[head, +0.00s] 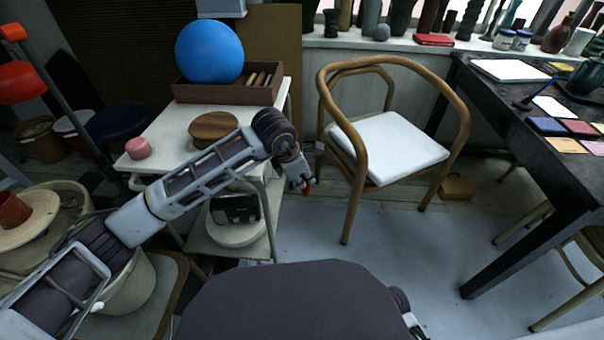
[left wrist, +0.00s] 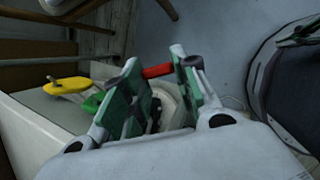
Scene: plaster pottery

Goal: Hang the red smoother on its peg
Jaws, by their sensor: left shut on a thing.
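My left gripper (head: 303,186) reaches past the right side of the white cart and is shut on the red smoother (head: 307,189). In the left wrist view the red smoother (left wrist: 157,71) sits between the fingertips (left wrist: 162,72), with most of it hidden by the fingers. A yellow flat piece (left wrist: 67,86) and a green piece (left wrist: 93,103) show left of the gripper, by the pale cart. A small stub stands at the yellow piece's left end. I cannot tell which peg is free.
The cart top (head: 180,120) holds a wooden box (head: 230,90), a blue ball (head: 209,51), a round wooden lid (head: 214,129) and a pink lump (head: 138,148). A wooden chair (head: 390,145) stands close right of the gripper. The floor (head: 400,240) ahead is clear.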

